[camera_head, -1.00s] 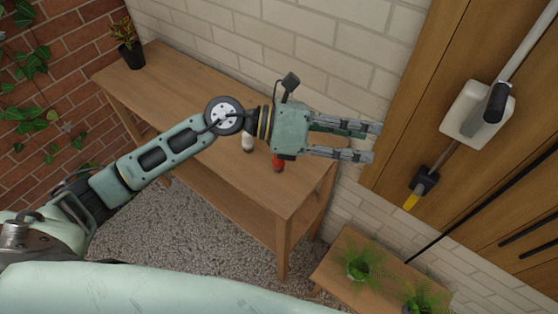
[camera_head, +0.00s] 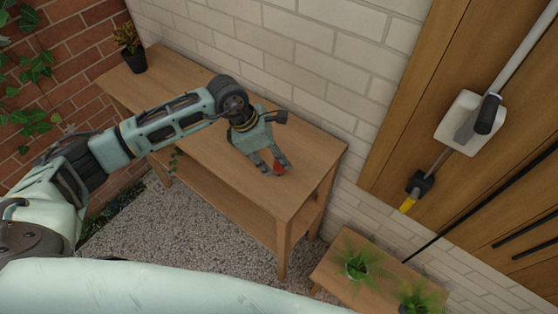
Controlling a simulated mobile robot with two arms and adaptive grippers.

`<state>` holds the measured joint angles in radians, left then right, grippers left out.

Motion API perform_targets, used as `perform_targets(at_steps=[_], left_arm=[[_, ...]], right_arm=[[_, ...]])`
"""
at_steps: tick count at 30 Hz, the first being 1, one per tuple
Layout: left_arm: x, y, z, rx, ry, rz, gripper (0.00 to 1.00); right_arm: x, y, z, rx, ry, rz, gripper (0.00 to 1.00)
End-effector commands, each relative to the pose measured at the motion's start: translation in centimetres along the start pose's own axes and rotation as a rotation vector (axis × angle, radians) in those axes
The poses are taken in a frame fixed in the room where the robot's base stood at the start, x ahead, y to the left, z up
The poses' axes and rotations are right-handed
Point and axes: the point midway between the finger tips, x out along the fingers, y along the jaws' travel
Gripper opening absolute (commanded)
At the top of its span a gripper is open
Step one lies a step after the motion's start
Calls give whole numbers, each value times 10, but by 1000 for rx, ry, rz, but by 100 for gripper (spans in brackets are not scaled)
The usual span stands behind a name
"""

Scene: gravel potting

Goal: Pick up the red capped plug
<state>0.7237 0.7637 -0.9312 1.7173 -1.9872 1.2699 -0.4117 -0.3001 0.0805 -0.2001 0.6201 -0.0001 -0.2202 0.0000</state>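The red capped plug (camera_head: 279,169) is on the wooden table top, toward its right end. Only its red part shows beside my fingertips; the rest is hidden. My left gripper (camera_head: 271,165) points down toward the front right, over the table. Its two fingers are apart, with the red plug at the tips, nearer the right finger. I cannot tell whether the fingers touch it. My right gripper is not in view.
The wooden table (camera_head: 205,145) stands against a pale brick wall (camera_head: 310,60). A potted plant (camera_head: 133,58) is at its far left end. A lower bench (camera_head: 335,277) with ferns (camera_head: 357,264) is at the right. The table's right end is clear.

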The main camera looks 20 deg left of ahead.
Motion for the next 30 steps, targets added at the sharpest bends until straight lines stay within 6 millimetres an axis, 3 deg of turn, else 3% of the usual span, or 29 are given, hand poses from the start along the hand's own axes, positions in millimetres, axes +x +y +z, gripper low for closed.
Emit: perform_targets(at_steps=[4, 11, 24, 30], left_arm=[[14, 0, 1, -2, -1, 0, 38], [17, 0, 0, -1, -2, 1, 38], [17, 0, 0, -1, -3, 1, 2], [17, 0, 1, 0, -3, 1, 2]], right_arm=[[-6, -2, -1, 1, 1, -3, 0], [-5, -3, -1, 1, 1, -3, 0], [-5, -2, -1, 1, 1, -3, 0], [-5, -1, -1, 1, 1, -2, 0]])
